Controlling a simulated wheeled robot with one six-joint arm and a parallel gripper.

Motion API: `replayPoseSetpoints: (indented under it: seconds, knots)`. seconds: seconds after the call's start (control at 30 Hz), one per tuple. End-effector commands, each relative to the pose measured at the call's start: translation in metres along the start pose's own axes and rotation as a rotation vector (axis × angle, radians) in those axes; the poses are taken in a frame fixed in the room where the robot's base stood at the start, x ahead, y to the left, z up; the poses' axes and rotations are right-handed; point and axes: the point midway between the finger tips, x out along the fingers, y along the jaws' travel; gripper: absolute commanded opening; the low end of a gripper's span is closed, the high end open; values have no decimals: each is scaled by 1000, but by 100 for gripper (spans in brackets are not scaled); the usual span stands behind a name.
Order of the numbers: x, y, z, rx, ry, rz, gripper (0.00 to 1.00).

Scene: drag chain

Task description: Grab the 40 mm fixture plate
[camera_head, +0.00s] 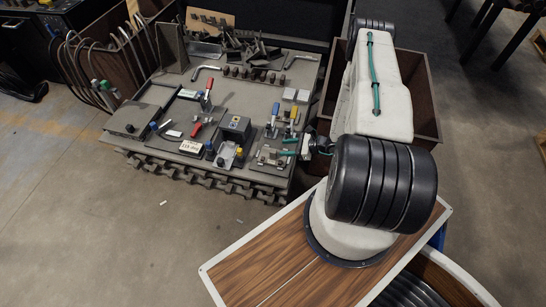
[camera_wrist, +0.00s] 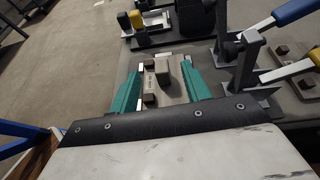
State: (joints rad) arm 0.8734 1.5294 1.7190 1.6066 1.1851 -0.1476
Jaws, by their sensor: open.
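My gripper (camera_wrist: 162,76) is open, with its two green fingers apart in the wrist view. Between them lies a small grey piece (camera_wrist: 150,83) with raised blocks on it, which looks like the fixture plate; small marks on it are too blurred to read. The fingers stand on either side of it, and I cannot tell whether they touch it. In the head view my gripper (camera_head: 289,147) is low at the right end of the work table, beside a small metal plate assembly (camera_head: 270,158).
Toggle clamps with red, blue and yellow handles stand on the grey table (camera_head: 240,90). A blue-handled clamp (camera_wrist: 285,14) rises close to the right finger. A dark block (camera_head: 234,128) stands to the left. Brown bins flank the table. Floor in front is mostly clear.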

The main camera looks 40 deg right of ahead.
Motion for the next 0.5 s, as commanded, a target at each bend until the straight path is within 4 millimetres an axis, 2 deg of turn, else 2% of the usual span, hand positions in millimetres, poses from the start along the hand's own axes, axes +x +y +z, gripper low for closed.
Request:
replayPoseSetpoints:
  seconds: [0.03, 0.13, 0.5]
  knots:
    - [0, 5, -12, 23, 2, -17, 47]
    - [3, 8, -23, 45, 6, -36, 47]
    - [46, 6, -27, 46, 6, -36, 47]
